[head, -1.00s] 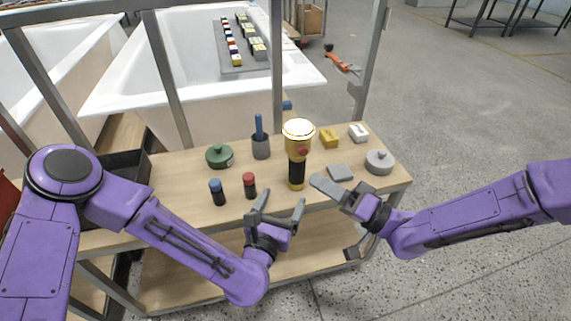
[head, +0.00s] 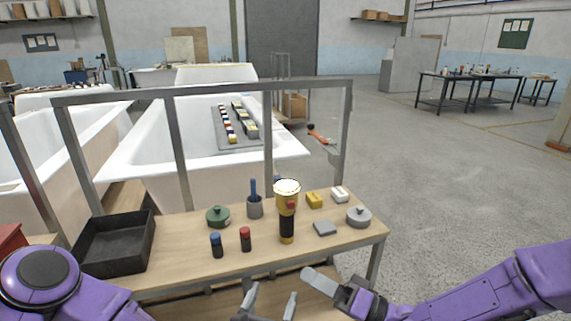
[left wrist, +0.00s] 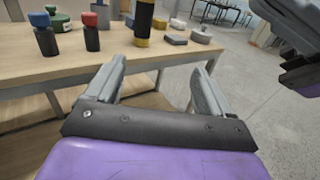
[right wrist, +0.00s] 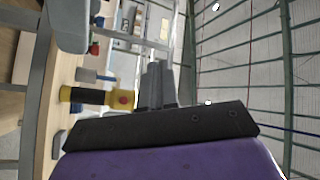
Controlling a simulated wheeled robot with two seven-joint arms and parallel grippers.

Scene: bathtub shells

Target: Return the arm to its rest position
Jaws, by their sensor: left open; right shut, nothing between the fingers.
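My left gripper (head: 269,306) is open and empty, low in front of the wooden cart's front edge; its two fingers (left wrist: 160,85) show apart in the left wrist view. My right gripper (head: 328,284) is shut and empty, in front of the cart's right part and apart from the items. Its shut fingers also show in the right wrist view (right wrist: 157,85). The right arm comes in from the right edge. A black and yellow flashlight (head: 287,215) stands upright on the cart top (head: 190,255); it also shows in the right wrist view (right wrist: 95,97).
On the cart stand a green pot (head: 217,216), a grey cup with a blue handle (head: 255,207), two small bottles (head: 245,239), a grey block (head: 325,228), a yellow block (head: 314,200) and a grey lidded pot (head: 358,216). A black tray (head: 115,245) is left. A metal frame rises behind.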

